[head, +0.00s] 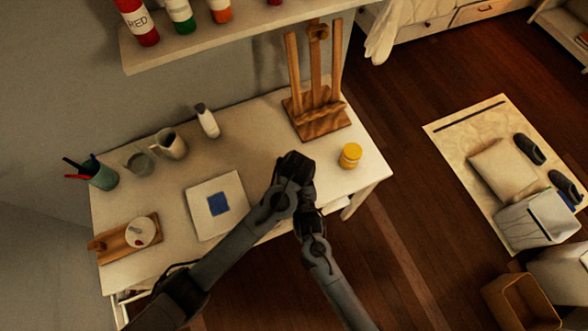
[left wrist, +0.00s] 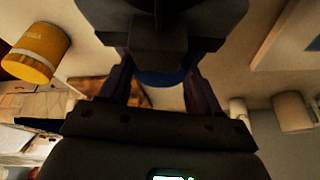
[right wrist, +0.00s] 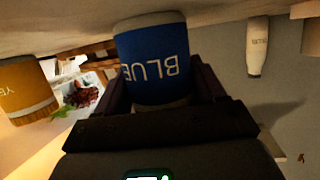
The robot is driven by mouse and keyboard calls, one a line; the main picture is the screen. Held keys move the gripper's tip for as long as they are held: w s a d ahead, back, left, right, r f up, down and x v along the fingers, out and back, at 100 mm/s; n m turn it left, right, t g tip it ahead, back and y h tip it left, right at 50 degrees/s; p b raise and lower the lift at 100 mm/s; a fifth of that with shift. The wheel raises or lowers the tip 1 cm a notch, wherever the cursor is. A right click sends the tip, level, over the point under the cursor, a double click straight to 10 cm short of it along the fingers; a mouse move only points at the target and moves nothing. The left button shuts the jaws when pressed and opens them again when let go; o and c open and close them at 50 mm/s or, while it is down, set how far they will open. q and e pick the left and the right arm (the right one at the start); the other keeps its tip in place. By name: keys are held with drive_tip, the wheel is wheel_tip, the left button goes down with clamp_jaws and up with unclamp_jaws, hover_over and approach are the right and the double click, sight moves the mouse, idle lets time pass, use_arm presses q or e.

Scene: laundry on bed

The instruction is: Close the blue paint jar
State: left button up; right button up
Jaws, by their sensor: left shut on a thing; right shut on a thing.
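The blue paint jar (right wrist: 155,65) shows in the right wrist view, with its BLUE label upside down in the picture. My right gripper (right wrist: 162,95) is shut on it, one finger on each side. In the left wrist view, my left gripper (left wrist: 160,95) has its fingers on either side of a blue strip (left wrist: 160,77), which looks like part of the same jar. My right gripper (left wrist: 160,35) stands just beyond it, very close. In the head view both grippers meet above the desk's front edge and hide the jar. I cannot make out a separate blue lid.
A yellow jar (head: 350,155) stands on the desk (head: 240,160) just right of my grippers. An easel (head: 318,100) is behind them. A shelf (head: 235,38) hangs behind.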

use_arm(q)
drive_tip(key=shift+s+d, duration=0.2)
drive_tip(key=shift+s, duration=0.3)
use_arm(e)
drive_tip(key=shift+w+a+r, duration=0.2)
drive_tip(key=shift+w+r, duration=0.1)
drive_tip(key=shift+r, duration=0.4)
use_arm(q)
drive_tip(key=shift+w+a+f, duration=0.25)
drive_tip(key=shift+w+f, duration=0.05)
drive_tip(key=shift+f, duration=0.35)
use_arm(e)
drive_tip(key=shift+a, duration=0.15)
use_arm(q)
drive_tip(key=o, duration=0.7)
use_arm(e)
drive_tip(key=shift+f, duration=0.1)
drive_tip(key=shift+d, duration=0.25)
use_arm(q)
drive_tip(key=v, duration=0.4)
drive_tip(key=shift+d+r, duration=0.2)
drive_tip(key=shift+r, duration=0.1)
use_arm(e)
drive_tip(key=shift+s+f, duration=0.1)
drive_tip(key=shift+f, duration=0.1)
